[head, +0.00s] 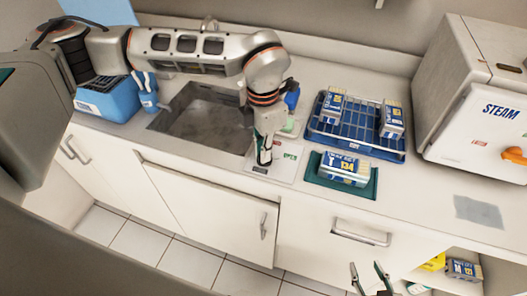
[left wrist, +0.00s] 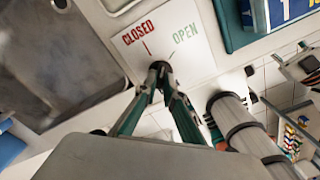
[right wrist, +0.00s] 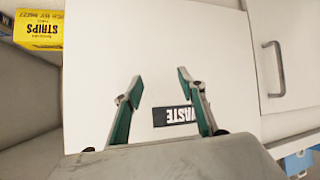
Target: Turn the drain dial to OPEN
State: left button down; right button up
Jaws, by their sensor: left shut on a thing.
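The drain dial (left wrist: 160,66) is a small dark knob on a white plate (left wrist: 200,62) marked CLOSED in red and OPEN in green, each with a tick line. The plate shows beside the sink in the head view (head: 284,172). My left gripper (left wrist: 159,75) reaches down from above and is shut on the dial; it is also in the head view (head: 264,160). The fingers hide most of the dial, so I cannot tell which mark it points to. My right gripper (right wrist: 155,85) is open and empty, facing a white cabinet front; its tips show low in the head view (head: 368,272).
The sink (head: 205,115) lies left of the plate. A blue rack (head: 355,137) with boxes and a green tray (head: 368,189) with a box stand to its right. A steam unit (head: 475,125) is at far right. A WASTE label (right wrist: 174,115) is on the cabinet front.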

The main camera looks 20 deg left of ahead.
pick_arm(q)
jog(key=m, duration=0.3)
jog(key=shift+a+m, duration=0.1)
jog(key=shift+m, duration=0.3)
jog(key=shift+w, duration=0.1)
jog(key=c, duration=2.1)
grip_release()
jog(key=shift+c, duration=0.2)
jog(key=shift+r, duration=0.1)
notch_tip(320, 180, up, 12)
